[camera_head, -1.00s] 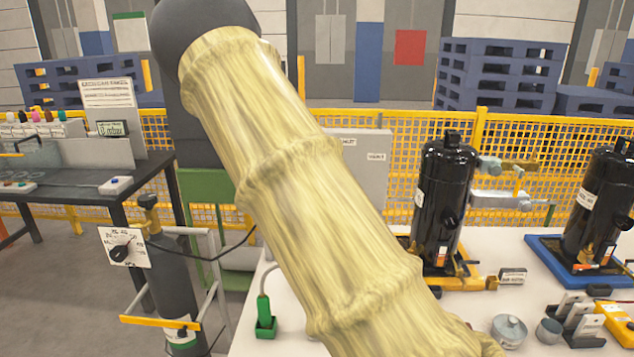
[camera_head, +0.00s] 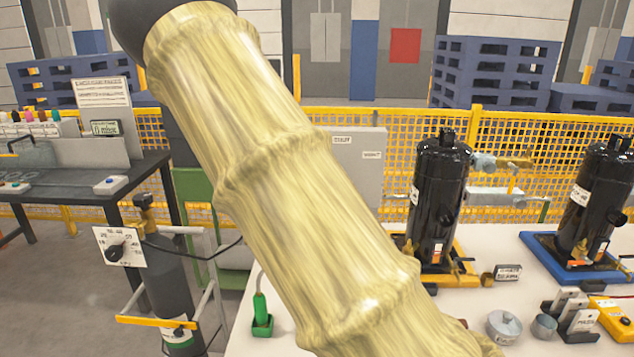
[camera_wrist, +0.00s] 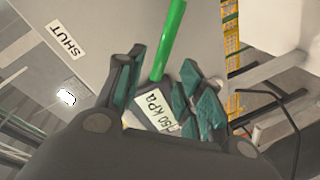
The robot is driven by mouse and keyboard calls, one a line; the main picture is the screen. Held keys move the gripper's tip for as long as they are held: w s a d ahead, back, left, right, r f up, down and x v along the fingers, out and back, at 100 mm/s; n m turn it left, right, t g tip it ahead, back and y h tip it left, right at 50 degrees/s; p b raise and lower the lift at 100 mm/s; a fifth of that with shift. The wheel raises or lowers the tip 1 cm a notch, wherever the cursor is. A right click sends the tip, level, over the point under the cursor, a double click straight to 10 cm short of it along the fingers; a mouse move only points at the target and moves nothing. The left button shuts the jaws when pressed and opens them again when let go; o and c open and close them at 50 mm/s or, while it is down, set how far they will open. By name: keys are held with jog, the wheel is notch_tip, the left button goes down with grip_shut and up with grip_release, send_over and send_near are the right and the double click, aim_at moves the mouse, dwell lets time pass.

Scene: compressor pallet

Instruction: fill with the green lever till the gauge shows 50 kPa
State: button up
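The green lever (camera_wrist: 171,40) shows in the wrist view as a bright green bar running down from the top edge. Its lower end lies between the two teal-padded fingers of my gripper (camera_wrist: 160,75). The fingers stand apart, with a gap visible beside the bar; I cannot tell whether either touches it. A white label reading 50 kPa (camera_wrist: 157,108) shows behind the fingers. In the head view, a white dial gauge (camera_head: 119,247) with a black centre is on the grey cylinder at left; its reading is too small to tell. My arm hides my gripper and the lever there.
A grey panel (camera_wrist: 75,75) bears a SHUT label in the wrist view. On the white table, a black compressor (camera_head: 440,195) stands right of my arm, another (camera_head: 597,195) on a blue tray. A green-handled tool (camera_head: 260,310) stands at left. Yellow mesh fence runs behind.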

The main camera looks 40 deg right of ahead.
jog(key=v, duration=0.6)
dwell(0.5)
